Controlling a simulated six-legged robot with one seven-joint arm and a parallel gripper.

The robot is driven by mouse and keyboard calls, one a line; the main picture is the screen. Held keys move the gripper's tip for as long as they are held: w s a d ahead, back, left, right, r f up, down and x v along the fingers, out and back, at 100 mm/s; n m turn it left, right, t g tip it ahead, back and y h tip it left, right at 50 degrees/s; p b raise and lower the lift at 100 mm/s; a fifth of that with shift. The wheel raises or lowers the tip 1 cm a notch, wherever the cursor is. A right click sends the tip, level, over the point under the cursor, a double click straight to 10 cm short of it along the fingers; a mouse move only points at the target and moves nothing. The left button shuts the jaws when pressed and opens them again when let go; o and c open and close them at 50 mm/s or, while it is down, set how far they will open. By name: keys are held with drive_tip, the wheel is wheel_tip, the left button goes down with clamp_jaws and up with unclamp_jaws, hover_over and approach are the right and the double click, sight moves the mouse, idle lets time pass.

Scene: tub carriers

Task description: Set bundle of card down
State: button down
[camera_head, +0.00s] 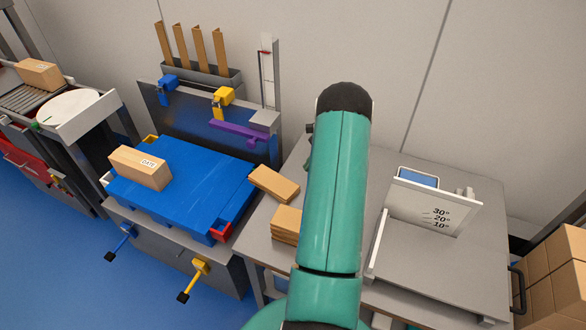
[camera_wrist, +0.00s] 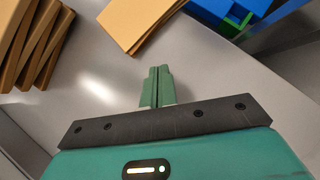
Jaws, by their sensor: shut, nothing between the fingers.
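A flat tan bundle of card (camera_head: 273,183) lies alone on the grey table (camera_head: 330,285), close to the blue platform. It also shows at the top of the wrist view (camera_wrist: 138,22). A stack of similar tan bundles (camera_head: 286,223) stands nearer on the same table; its edges show at the left of the wrist view (camera_wrist: 35,45). My gripper (camera_wrist: 157,72) is shut and empty, its green fingers together over bare grey tabletop. The single bundle is just beyond the fingertips and apart from them. In the head view my arm hides the gripper.
The blue platform (camera_head: 190,180) at left carries a tan carton (camera_head: 140,168), with clamps around it. A white angled fixture (camera_head: 432,213) with degree marks stands at right of the table. Cartons (camera_head: 560,265) are stacked at far right. A wall closes the back.

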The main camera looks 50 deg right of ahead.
approach(275, 182)
drive_tip(key=x, duration=0.5)
drive_tip(key=shift+w+a, duration=0.3)
drive_tip(key=shift+a, duration=0.05)
drive_tip(key=shift+a+f, duration=0.2)
drive_tip(key=shift+f, duration=0.65)
drive_tip(key=shift+f, duration=0.1)
